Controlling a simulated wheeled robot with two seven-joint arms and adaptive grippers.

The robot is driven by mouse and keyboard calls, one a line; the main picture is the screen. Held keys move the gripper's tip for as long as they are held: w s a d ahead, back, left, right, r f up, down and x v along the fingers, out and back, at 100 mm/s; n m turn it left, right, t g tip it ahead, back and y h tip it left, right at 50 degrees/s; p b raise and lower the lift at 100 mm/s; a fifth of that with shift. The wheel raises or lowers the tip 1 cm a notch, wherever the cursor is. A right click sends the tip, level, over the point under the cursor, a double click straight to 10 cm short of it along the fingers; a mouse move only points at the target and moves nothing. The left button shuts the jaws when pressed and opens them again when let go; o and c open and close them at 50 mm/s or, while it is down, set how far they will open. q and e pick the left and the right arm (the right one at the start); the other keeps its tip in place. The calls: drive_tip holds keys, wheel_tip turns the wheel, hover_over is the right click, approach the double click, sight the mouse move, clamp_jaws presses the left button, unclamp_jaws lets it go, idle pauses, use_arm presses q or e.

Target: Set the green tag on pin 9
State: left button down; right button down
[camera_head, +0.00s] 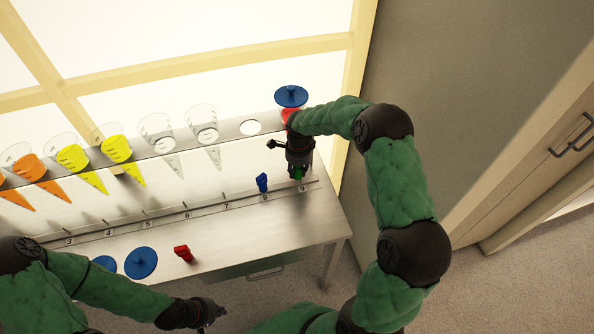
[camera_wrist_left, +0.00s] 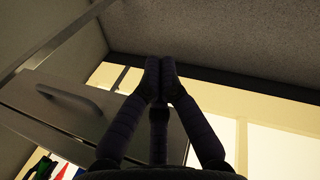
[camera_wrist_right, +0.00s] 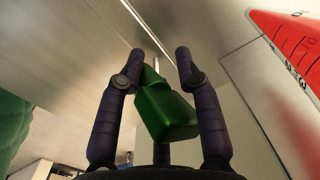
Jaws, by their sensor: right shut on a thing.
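The green tag (camera_head: 297,173) is in my right gripper (camera_head: 298,174), low over the right end of the numbered rail, just above the number 9. In the right wrist view the green tag (camera_wrist_right: 168,112) sits tilted between the fingers of my right gripper (camera_wrist_right: 183,65), which is shut on it. Pin 9 itself is hidden by the gripper, so I cannot tell whether the tag touches it. My left gripper (camera_head: 213,312) is empty, in front of the table; its fingertips meet in the left wrist view (camera_wrist_left: 159,75).
A blue tag (camera_head: 262,183) stands at 8. A red tag (camera_head: 183,253) and blue lids (camera_head: 141,263) lie on the table (camera_head: 225,235). Above the rail, a rack (camera_head: 225,131) holds cones; a blue lid (camera_head: 291,96) is over the red one (camera_wrist_right: 295,50) beside my right arm.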

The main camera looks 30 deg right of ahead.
drive_tip(key=shift+w+d+r+t+b, duration=0.2)
drive_tip(key=shift+t+b, duration=0.3)
drive_tip(key=shift+b, duration=0.35)
drive_tip(key=shift+f+h, duration=0.1)
drive_tip(key=shift+h, duration=0.2)
drive_tip(key=shift+s+a+f+b, duration=0.15)
drive_tip(key=shift+s+b, duration=0.1)
drive_tip(key=shift+b, duration=0.95)
drive_tip(key=shift+t+h+b, duration=0.4)
drive_tip(key=shift+t+b, duration=0.1)
drive_tip(key=shift+b, duration=0.85)
drive_tip(key=shift+w+d+r+t+h+b, duration=0.1)
drive_tip(key=shift+d+r+t+h+b, duration=0.35)
drive_tip(key=shift+b, duration=0.85)
drive_tip(key=shift+a+t+h, duration=0.1)
drive_tip(key=shift+t+h, duration=0.15)
drive_tip(key=shift+t, duration=0.4)
drive_tip(key=shift+f, duration=1.25)
drive_tip(key=shift+s, duration=0.2)
drive_tip(key=shift+f, duration=0.45)
